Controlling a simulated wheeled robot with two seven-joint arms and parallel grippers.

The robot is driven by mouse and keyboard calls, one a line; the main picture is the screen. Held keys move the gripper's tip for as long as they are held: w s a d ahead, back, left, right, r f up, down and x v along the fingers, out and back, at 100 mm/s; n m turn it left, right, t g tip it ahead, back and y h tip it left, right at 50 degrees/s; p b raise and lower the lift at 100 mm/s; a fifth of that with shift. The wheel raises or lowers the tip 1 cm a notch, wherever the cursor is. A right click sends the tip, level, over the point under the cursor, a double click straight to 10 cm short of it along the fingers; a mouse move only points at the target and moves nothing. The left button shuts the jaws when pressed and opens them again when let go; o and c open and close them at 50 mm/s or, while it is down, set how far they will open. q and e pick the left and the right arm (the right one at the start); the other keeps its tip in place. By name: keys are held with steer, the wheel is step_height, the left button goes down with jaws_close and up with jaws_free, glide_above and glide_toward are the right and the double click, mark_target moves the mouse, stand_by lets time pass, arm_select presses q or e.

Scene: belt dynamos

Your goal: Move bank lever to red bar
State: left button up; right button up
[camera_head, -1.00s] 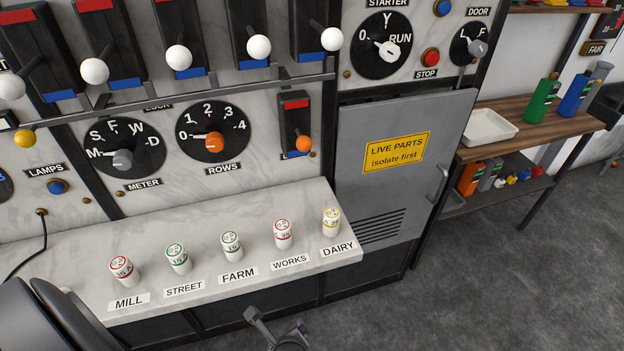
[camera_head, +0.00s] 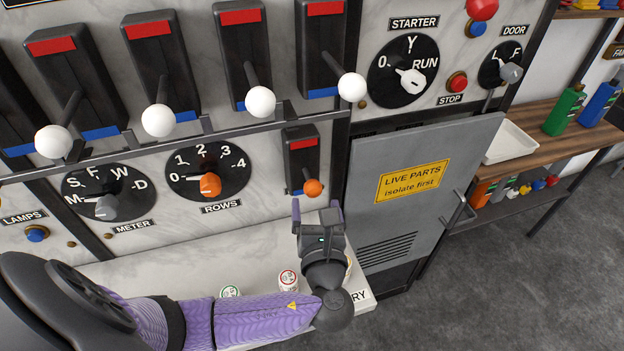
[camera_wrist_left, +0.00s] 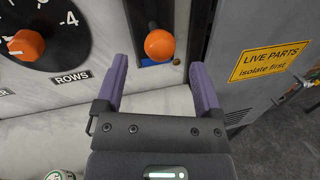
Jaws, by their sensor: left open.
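The bank lever (camera_head: 313,187) is a small lever with an orange ball knob on a black plate. It points down at the blue bar at the plate's lower end. The red bar (camera_head: 303,143) is at the plate's upper end. In the left wrist view the orange knob (camera_wrist_left: 159,45) is just beyond the fingertips, roughly between them. My left gripper (camera_head: 317,207) is open and empty, just below the knob and apart from it. Its purple fingers also show in the left wrist view (camera_wrist_left: 158,70). My right gripper is out of view.
A rail (camera_head: 216,136) and several white-knobbed levers are above. The orange ROWS dial (camera_head: 210,185) is to the left. A grey cabinet door (camera_head: 412,190) is to the right. My left arm hides much of the marble ledge (camera_head: 110,275) and its fuses.

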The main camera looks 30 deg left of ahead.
mark_target(314, 196)
arm_select(q)
steer(key=x, duration=0.5)
steer(key=shift+w+a, duration=0.2)
steer(key=shift+c, duration=0.2)
steer(key=shift+f, duration=0.1)
jaws_close()
